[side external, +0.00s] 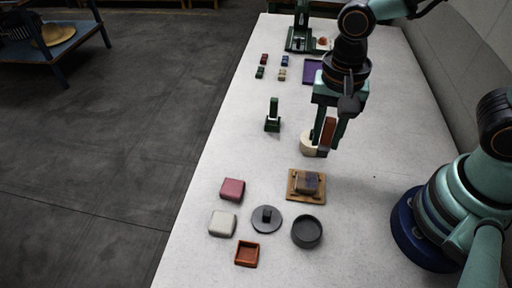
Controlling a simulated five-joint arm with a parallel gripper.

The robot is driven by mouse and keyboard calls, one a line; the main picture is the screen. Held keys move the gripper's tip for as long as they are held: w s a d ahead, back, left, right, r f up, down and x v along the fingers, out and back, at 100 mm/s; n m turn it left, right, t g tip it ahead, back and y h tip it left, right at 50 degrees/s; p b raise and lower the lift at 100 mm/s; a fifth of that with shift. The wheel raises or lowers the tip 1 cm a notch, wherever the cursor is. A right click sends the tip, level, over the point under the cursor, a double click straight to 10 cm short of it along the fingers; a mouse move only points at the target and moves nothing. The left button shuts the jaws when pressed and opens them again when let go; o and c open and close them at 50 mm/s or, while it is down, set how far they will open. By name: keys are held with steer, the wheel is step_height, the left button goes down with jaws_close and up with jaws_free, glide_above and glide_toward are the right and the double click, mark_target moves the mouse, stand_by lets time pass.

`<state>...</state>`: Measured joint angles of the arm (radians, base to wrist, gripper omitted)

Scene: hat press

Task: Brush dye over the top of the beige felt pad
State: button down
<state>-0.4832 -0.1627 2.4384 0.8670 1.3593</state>
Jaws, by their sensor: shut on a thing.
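My gripper (326,150) points down over the table and is shut on a reddish-brown upright piece (328,133), which may be a brush handle. A rounded cream piece (309,146) shows beside the fingers at left; I cannot tell whether it is joined to the brown piece. Below the gripper in the picture, a block (308,183) with brown and dull purple tones sits on a wooden board (292,192). A pale beige-grey rounded square pad (222,223) lies at lower left, apart from the gripper. I cannot tell for certain which is the felt pad. An orange-red square dish (247,260) is near the front.
A pink pad (232,188), a dark lid with a knob (267,219) and a dark round bowl (307,231) stand near the board. A green stand (273,115) is left of the gripper. Several small coloured blocks and a purple tray (312,72) lie farther back.

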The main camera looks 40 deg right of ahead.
mark_target(322, 155)
steer(key=shift+f, duration=3.35)
steer(key=shift+w+a+f, duration=0.3)
steer(key=shift+a+f, duration=0.05)
steer(key=shift+f, duration=0.1)
steer(key=shift+w+a+f, duration=0.15)
steer(key=shift+w+a, duration=0.65)
steer(key=shift+s+d, duration=1)
steer(key=shift+s, duration=0.25)
steer(key=shift+s+a, duration=0.55)
steer(key=shift+a, duration=0.25)
steer(key=shift+w+a, duration=1)
steer(key=shift+s+d, duration=1.1)
steer(key=shift+d, duration=0.1)
steer(key=shift+w+a+r, duration=0.1)
steer(key=shift+r, duration=0.25)
step_height(322, 155, up, 7)
steer(key=shift+r, duration=0.2)
